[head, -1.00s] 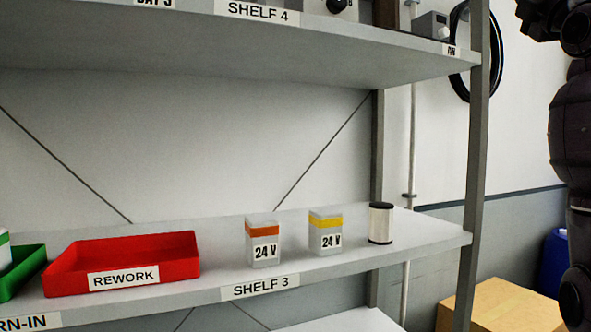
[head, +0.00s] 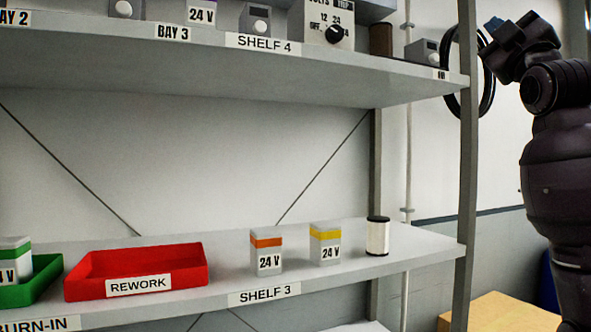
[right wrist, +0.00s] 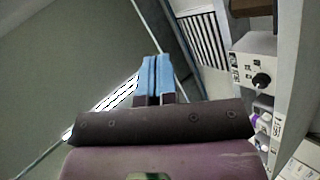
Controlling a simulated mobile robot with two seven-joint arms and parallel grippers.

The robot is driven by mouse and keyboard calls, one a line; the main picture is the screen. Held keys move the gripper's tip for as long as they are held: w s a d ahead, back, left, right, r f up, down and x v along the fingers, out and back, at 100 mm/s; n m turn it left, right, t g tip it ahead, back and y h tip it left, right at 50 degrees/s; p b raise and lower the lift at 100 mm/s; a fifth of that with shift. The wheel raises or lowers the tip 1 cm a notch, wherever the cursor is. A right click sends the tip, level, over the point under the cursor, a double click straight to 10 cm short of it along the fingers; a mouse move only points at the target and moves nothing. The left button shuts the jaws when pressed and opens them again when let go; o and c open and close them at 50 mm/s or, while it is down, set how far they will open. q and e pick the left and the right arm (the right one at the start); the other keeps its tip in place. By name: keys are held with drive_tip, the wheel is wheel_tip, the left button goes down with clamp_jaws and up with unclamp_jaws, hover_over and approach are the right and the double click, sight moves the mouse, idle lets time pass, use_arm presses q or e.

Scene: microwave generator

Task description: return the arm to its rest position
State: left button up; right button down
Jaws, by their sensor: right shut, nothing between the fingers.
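My right arm (head: 560,170) stands raised at the right edge of the head view, outside the shelf rack. My right gripper (head: 492,24) is at its top, to the right of the rack's front post and apart from it. In the right wrist view the blue fingers (right wrist: 155,75) are pressed together with nothing between them. The gripper points up toward the ceiling there. My left gripper is in neither view.
The rack's post (head: 468,150) stands close left of my right arm. Shelf 3 (head: 345,274) holds a red REWORK tray (head: 88,290), a green tray (head: 50,272), two 24 V boxes and a white cylinder (head: 377,237). Shelf 4 (head: 350,85) carries a dial unit (head: 312,30). A cardboard box (head: 497,312) sits low right.

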drive_tip(key=w+a+f+m+g+y, duration=0.1)
drive_tip(key=w+a+f, duration=0.15)
drive_tip(key=f, duration=0.75)
drive_tip(key=w+a+f+m+g, duration=0.1)
drive_tip(key=w+f+m+g, duration=0.15)
drive_tip(key=f, duration=0.75)
drive_tip(key=w+a+f+y, duration=0.1)
drive_tip(key=w+f, duration=0.3)
drive_tip(key=f, duration=0.6)
drive_tip(key=s+a+f+m+g, duration=0.1)
drive_tip(key=s+f+m+g, duration=0.1)
drive_tip(key=f, duration=1)
drive_tip(key=s+a+f+m+g, duration=0.1)
drive_tip(key=s+f+g, duration=0.1)
drive_tip(key=f, duration=0.9)
drive_tip(key=s+f+m+g+h, duration=0.1)
drive_tip(key=s+f, duration=0.3)
drive_tip(key=f, duration=0.3)
drive_tip(key=s+f+g, duration=0.1)
drive_tip(key=s+f, duration=0.2)
drive_tip(key=f, duration=0.4)
drive_tip(key=s+f+m+g+h, duration=0.1)
drive_tip(key=s+f+g, duration=0.1)
drive_tip(key=s+f, duration=0.35)
drive_tip(key=s+f+m+g+h, duration=0.1)
drive_tip(key=s+f+g, duration=0.3)
drive_tip(key=s+f, duration=1.5)
drive_tip(key=shift+s+m, duration=0.2)
drive_tip(key=shift+m, duration=0.35)
